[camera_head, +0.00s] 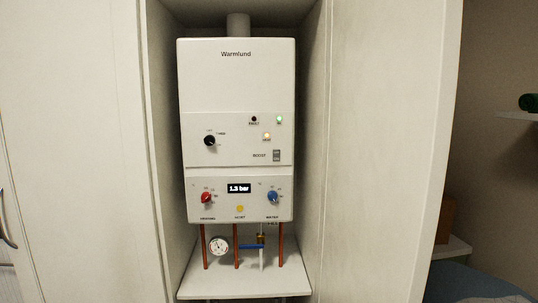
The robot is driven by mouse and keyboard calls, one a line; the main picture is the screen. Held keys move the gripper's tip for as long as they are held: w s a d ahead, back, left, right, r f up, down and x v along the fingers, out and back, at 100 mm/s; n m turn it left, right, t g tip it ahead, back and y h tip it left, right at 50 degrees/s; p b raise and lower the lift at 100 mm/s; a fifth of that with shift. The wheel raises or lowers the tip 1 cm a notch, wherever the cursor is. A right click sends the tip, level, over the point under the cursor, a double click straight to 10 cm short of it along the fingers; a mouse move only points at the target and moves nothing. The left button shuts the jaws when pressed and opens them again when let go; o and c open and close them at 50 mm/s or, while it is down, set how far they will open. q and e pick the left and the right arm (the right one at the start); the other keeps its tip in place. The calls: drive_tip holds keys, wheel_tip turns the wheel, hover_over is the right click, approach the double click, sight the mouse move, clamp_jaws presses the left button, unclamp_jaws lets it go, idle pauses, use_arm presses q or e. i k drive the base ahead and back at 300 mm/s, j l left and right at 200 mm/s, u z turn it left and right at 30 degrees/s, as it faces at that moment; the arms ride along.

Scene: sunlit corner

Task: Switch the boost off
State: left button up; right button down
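A white Warmlund boiler (236,90) hangs inside an open cupboard in the head view. A small dark rocker switch (276,156) sits at the right of its panel, beside the label BOOST. Which way the rocker is pressed is too small to tell. An orange lamp (266,136) is lit above the switch. A green lamp (279,119) is lit higher up, and a dark lamp (254,119) is unlit. Neither of my grippers shows in this view.
A black knob (209,141), a red knob (206,198) and a blue knob (272,197) flank a display (239,188) reading 1.3 bar. Below are copper pipes, a gauge (218,246) and a blue lever (251,247). Cupboard walls close in on both sides; space before the panel is clear.

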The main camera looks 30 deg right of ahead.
sight(277, 152)
drive_tip(key=i+j+z, duration=0.15)
drive_tip(key=i, duration=0.5)
drive_tip(key=i+j+z, duration=0.1)
drive_tip(key=i, duration=0.5)
